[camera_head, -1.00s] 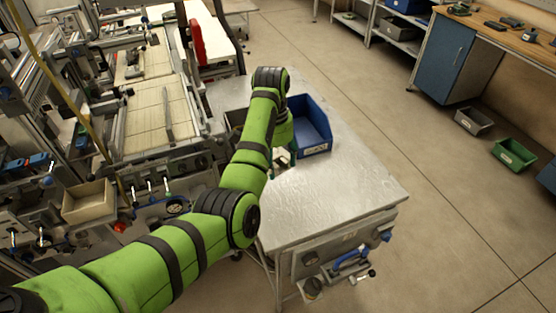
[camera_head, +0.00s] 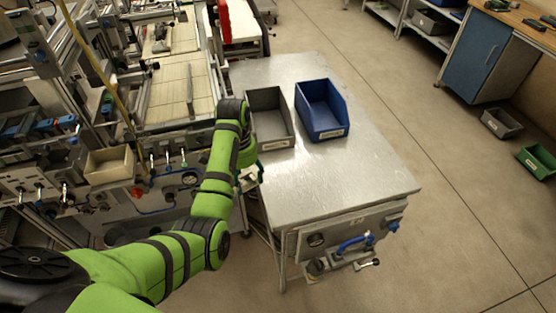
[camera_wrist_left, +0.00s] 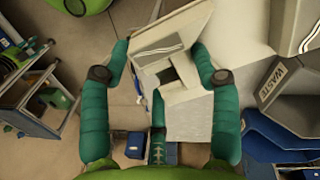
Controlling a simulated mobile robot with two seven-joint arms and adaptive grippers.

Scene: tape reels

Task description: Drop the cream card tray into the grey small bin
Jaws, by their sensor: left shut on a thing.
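The cream card tray (camera_wrist_left: 165,72) is between the green fingers of my left gripper (camera_wrist_left: 160,78) in the left wrist view. The gripper is shut on it, and the tray is tilted. In the head view, my left gripper (camera_head: 248,181) and a small pale part of the tray show beside the metal table's left edge, mostly hidden by my arm. The grey small bin (camera_head: 270,128) stands open on the table, just beyond and right of the gripper, and looks empty. A grey labelled bin wall (camera_wrist_left: 290,95) shows at the right of the wrist view. My right gripper is out of view.
A blue bin (camera_head: 322,110) stands right of the grey bin on the metal table (camera_head: 350,180). The table's front and right are clear. A cream box (camera_head: 108,165) sits on the machine at left. A blue cabinet (camera_head: 480,55) is at far right.

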